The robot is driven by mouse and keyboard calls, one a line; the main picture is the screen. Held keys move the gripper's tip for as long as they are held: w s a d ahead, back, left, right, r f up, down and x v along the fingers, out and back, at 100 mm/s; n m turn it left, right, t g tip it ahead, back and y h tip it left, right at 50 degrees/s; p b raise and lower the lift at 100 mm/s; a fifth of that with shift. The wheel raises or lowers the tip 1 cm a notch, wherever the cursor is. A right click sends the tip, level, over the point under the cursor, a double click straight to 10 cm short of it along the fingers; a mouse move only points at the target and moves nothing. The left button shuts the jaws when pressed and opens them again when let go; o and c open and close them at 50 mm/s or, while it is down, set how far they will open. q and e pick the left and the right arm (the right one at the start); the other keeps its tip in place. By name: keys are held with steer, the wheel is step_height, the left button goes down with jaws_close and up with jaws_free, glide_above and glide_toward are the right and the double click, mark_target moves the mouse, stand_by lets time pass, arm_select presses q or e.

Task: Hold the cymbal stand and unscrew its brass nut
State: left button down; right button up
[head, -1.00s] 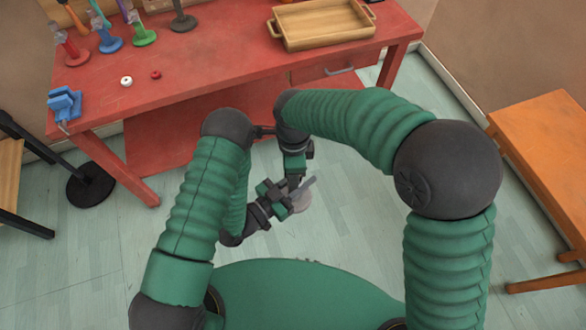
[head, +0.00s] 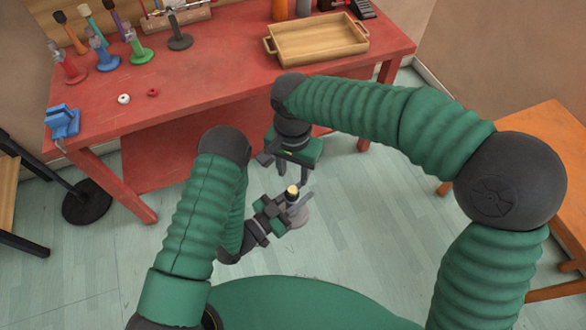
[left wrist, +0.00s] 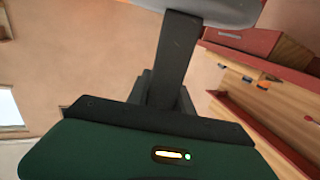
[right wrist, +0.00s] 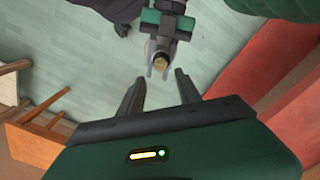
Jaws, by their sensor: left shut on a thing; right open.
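The grey cymbal stand is held low in front of me, above the floor. Its pale round base (head: 298,217) shows below my left gripper (head: 287,206) in the head view. The brass nut (head: 292,190) sits at the stand's top end, and also shows in the right wrist view (right wrist: 160,62). My left gripper is shut on the stand; in the left wrist view a grey part (left wrist: 225,8) shows beyond its dark finger. My right gripper (right wrist: 159,88) is open and empty. It is above the nut and apart from it, with the nut seen beyond its fingertips.
The red table (head: 215,85) stands ahead with a wooden tray (head: 318,42), a blue vise (head: 62,122), several coloured stands and two small rings. An orange table (head: 545,140) is at the right. A black floor base (head: 87,203) stands at left. The floor around my grippers is clear.

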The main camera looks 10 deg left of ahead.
mark_target(293, 188)
steer(key=shift+f, duration=0.3)
step_height(293, 188, down, 7)
steer(key=shift+a+f, duration=0.1)
steer(key=shift+c, duration=0.4)
jaws_close()
